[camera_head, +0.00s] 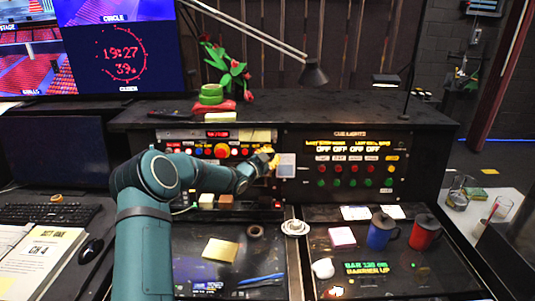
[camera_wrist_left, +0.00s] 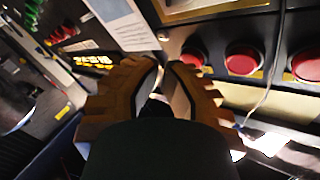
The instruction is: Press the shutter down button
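The left control panel (camera_head: 165,134) carries several red, blue and white buttons and a larger orange-red button (camera_head: 221,151). I cannot read which one is the shutter down button. My left gripper (camera_head: 270,158) is at the panel's right end, by a white card (camera_head: 286,165). In the left wrist view, my left gripper (camera_wrist_left: 163,68) has its brown fingertips almost together, with nothing seen between them. Three red buttons, including a near one (camera_wrist_left: 192,57) and a middle one (camera_wrist_left: 242,62), lie right of the fingertips. Contact cannot be told. My right gripper is not in view.
The cue lights panel (camera_head: 345,137) is at the right. A desk lamp (camera_head: 313,74) hangs above. Blue (camera_head: 381,232) and red (camera_head: 424,232) mugs, a white cup (camera_head: 295,228) and a yellow note (camera_head: 220,250) are on the desk. My left arm covers part of the left panel.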

